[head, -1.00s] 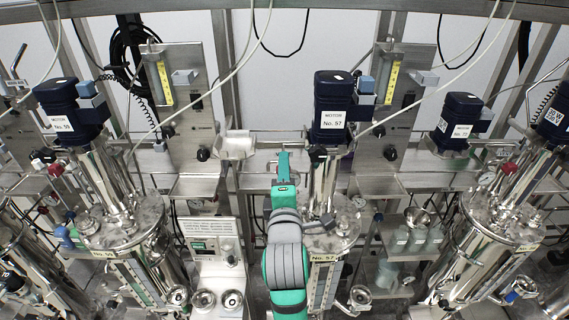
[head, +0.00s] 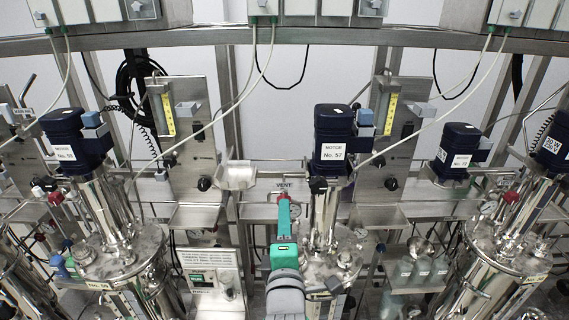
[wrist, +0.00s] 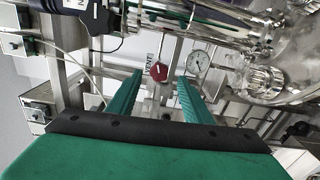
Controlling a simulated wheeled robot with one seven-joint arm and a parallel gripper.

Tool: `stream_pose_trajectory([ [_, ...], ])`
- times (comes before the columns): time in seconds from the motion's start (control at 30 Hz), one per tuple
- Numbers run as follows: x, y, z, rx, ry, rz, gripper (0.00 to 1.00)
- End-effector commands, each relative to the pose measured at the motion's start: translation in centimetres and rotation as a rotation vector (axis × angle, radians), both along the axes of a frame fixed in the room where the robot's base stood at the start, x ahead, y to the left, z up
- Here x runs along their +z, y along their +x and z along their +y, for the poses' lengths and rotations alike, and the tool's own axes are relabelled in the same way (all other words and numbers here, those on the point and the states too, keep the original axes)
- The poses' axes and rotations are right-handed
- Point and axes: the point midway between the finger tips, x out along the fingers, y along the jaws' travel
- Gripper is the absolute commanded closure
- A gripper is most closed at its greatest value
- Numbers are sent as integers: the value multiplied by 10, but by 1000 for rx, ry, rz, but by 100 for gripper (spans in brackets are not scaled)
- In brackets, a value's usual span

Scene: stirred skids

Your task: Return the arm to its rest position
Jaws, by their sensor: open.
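My gripper (head: 284,205) points away from me at the middle of the head view, in front of the skid marked No. 57. In the wrist view its two green fingers (wrist: 160,77) stand apart with nothing held between them. A red knob (wrist: 158,72) by a VENT label shows between the fingers, beyond their tips; I cannot tell how far. The red knob also shows in the head view (head: 279,196), just above the gripper. My green and grey arm runs down from the gripper to the bottom edge of the head view.
The No. 57 motor (head: 333,140) and its steel vessel stand just right of my arm. A pressure gauge (wrist: 199,62) is right of the knob. A control box (head: 207,279) is left of my arm. More skids stand on both sides. Grey boxes (head: 306,10) hang above.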

Motion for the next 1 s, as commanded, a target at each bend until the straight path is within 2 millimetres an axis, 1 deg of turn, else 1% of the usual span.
stream_pose_trajectory([
  [0.07, -8, -2, 1, 2, 22, 7, 54],
  [0.17, -27, -6, 3, 3, 92, 16, 54],
  [0.27, -54, -16, 6, 2, 198, 29, 54],
  [0.3, -67, -20, 8, 2, 246, 34, 54],
  [0.47, -112, -43, 13, -6, 433, 52, 54],
  [0.6, -150, -68, 16, -20, 588, 68, 54],
  [0.77, -189, -102, 18, -41, 756, 85, 54],
  [0.9, -219, -136, 20, -62, 894, 100, 54],
  [0.97, -231, -152, 20, -72, 952, 106, 54],
  [1.0, -239, -163, 21, -78, 989, 111, 54],
])
